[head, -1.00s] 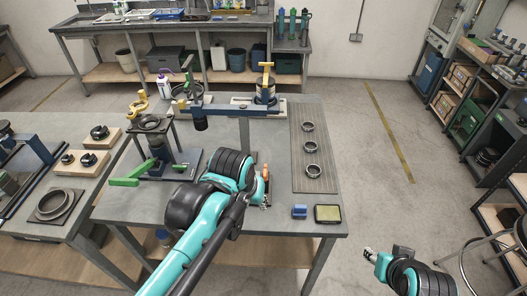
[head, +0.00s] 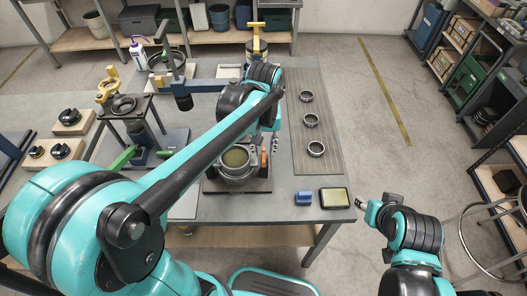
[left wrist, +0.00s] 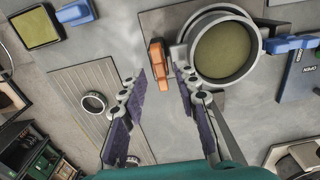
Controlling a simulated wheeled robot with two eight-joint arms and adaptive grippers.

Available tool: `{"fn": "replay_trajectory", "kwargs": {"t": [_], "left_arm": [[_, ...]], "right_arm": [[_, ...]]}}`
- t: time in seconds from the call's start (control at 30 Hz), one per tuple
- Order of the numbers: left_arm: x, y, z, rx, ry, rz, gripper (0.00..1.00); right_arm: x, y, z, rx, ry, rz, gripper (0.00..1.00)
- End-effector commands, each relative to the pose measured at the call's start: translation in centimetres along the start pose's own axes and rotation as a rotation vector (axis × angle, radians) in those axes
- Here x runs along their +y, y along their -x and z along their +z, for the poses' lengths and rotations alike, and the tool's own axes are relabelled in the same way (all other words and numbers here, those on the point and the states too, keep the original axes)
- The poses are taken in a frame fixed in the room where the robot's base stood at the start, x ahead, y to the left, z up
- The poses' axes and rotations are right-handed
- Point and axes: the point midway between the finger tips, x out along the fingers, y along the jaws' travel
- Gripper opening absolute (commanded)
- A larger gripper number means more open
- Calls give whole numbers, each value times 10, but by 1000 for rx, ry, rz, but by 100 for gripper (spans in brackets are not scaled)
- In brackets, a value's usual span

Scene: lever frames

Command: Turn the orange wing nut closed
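The orange wing nut (head: 264,160) stands at the right side of a round metal housing (head: 236,177) with an olive-coloured face, on the bench. In the left wrist view the wing nut (left wrist: 158,64) is beside the housing's rim (left wrist: 254,70), its long side running up and down the picture. My left gripper (head: 276,144) is open and empty above the bench near the nut. In the left wrist view its fingertips (left wrist: 160,72) lie on either side of the nut; contact is not visible.
A ribbed mat (head: 332,130) with three rings lies right of the nut. A blue block (head: 304,198) and a framed olive pad (head: 335,198) lie near the front edge.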

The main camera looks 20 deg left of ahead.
Motion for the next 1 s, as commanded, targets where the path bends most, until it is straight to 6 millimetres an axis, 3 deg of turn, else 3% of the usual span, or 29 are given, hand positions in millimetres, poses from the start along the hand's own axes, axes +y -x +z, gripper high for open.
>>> {"fn": "replay_trajectory", "kwargs": {"t": [0.1,0.4,0.5,0.53,1.0], "left_arm": [[0,-10,0,0,0,0,31],[0,-12,0,1,0,0,31],[0,-12,0,1,0,0,5],[0,-11,0,1,0,0,0],[0,-11,0,0,-51,0,0]], "right_arm": [[0,-4,2,0,0,0,40],[0,-3,2,0,0,0,40],[0,-3,2,0,0,0,40],[0,-3,2,0,0,0,40],[0,0,0,0,0,0,40]]}}
